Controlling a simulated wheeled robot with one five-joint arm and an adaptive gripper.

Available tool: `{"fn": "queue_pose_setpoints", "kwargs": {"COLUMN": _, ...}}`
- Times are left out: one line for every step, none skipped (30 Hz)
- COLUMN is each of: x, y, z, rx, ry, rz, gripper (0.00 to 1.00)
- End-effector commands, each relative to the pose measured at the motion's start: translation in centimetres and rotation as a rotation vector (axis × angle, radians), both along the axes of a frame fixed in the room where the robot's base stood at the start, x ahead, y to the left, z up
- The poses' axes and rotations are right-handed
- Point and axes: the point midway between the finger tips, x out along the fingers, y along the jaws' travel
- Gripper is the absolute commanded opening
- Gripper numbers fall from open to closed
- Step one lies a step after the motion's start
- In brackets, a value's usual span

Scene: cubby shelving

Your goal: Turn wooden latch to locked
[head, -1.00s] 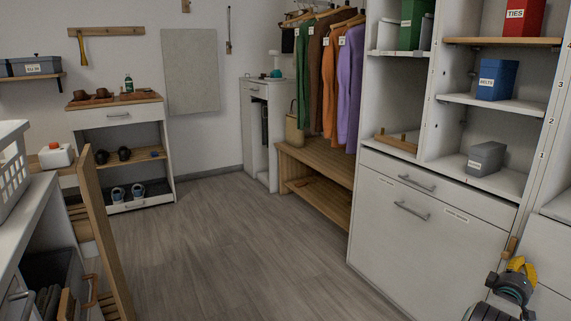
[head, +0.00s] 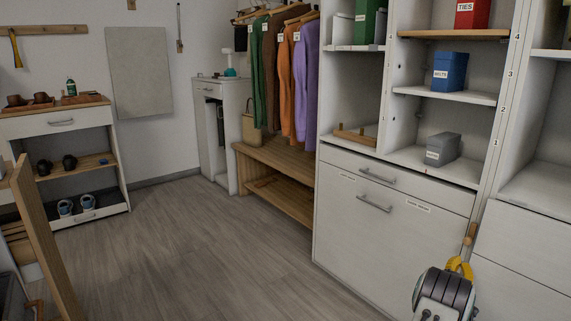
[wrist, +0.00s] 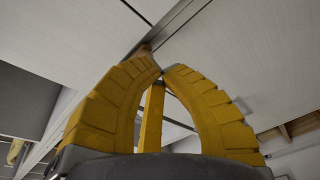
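The wooden latch (head: 470,234) is a small tan peg on the cabinet frame, right of the drawer and the fold-down panel. In the head view it stands nearly upright, leaning slightly. My gripper (head: 459,264), with yellow fingers, is just below and left of it. In the wrist view my gripper (wrist: 162,70) has its curved fingertips almost together, with no object clearly between them. A bit of the wooden latch (wrist: 143,51) shows just beyond the left fingertip, mostly hidden. I cannot tell whether they touch.
The white fold-down panel (head: 370,235) with a metal handle is closed beneath a drawer (head: 400,182). Shelves above hold a grey box (head: 442,149), a blue box (head: 449,71) and a red box (head: 472,14). A wooden board (head: 45,245) stands at the left. The middle floor is clear.

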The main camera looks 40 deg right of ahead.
Motion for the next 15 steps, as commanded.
{"fn": "queue_pose_setpoints", "kwargs": {"x": 0.0, "y": 0.0, "z": 0.4, "rx": -0.017, "ry": -0.004, "rz": 0.0, "gripper": 0.0}}
{"fn": "queue_pose_setpoints", "kwargs": {"x": 0.0, "y": 0.0, "z": 0.6, "rx": -0.025, "ry": -0.006, "rz": -0.001, "gripper": 0.0}}
{"fn": "queue_pose_setpoints", "kwargs": {"x": 0.0, "y": -0.1, "z": 0.8, "rx": -0.034, "ry": -0.007, "rz": -0.001, "gripper": 0.0}}
{"fn": "queue_pose_setpoints", "kwargs": {"x": 0.0, "y": -0.2, "z": 1.0, "rx": -0.04, "ry": -0.008, "rz": -0.001, "gripper": 0.0}}
{"fn": "queue_pose_setpoints", "kwargs": {"x": 0.0, "y": -0.3, "z": 1.0, "rx": -0.044, "ry": -0.01, "rz": -0.001, "gripper": 0.0}}
{"fn": "queue_pose_setpoints", "kwargs": {"x": 0.0, "y": -0.5, "z": 1.1, "rx": -0.047, "ry": -0.01, "rz": -0.002, "gripper": 0.0}}
{"fn": "queue_pose_setpoints", "kwargs": {"x": 0.0, "y": -0.7, "z": 1.1, "rx": -0.049, "ry": -0.011, "rz": -0.003, "gripper": 0.0}}
{"fn": "queue_pose_setpoints", "kwargs": {"x": 0.0, "y": -0.9, "z": 1.2, "rx": -0.051, "ry": -0.011, "rz": -0.003, "gripper": 0.0}}
{"fn": "queue_pose_setpoints", "kwargs": {"x": 0.0, "y": -1.2, "z": 1.2, "rx": -0.051, "ry": -0.011, "rz": -0.004, "gripper": 0.0}}
{"fn": "queue_pose_setpoints", "kwargs": {"x": 0.0, "y": -1.5, "z": 1.2, "rx": -0.052, "ry": -0.012, "rz": -0.005, "gripper": 0.0}}
{"fn": "queue_pose_setpoints", "kwargs": {"x": 0.0, "y": -1.8, "z": 1.2, "rx": -0.052, "ry": -0.012, "rz": -0.006, "gripper": 0.0}}
{"fn": "queue_pose_setpoints", "kwargs": {"x": 0.0, "y": -2.2, "z": 1.2, "rx": -0.051, "ry": -0.012, "rz": -0.006, "gripper": 0.0}}
{"fn": "queue_pose_setpoints", "kwargs": {"x": 0.0, "y": -2.5, "z": 1.2, "rx": -0.052, "ry": -0.012, "rz": -0.008, "gripper": 0.0}}
{"fn": "queue_pose_setpoints", "kwargs": {"x": 0.0, "y": -2.8, "z": 1.2, "rx": -0.052, "ry": -0.012, "rz": -0.008, "gripper": 0.0}}
{"fn": "queue_pose_setpoints", "kwargs": {"x": 0.0, "y": -3.2, "z": 1.2, "rx": -0.051, "ry": -0.012, "rz": -0.009, "gripper": 0.0}}
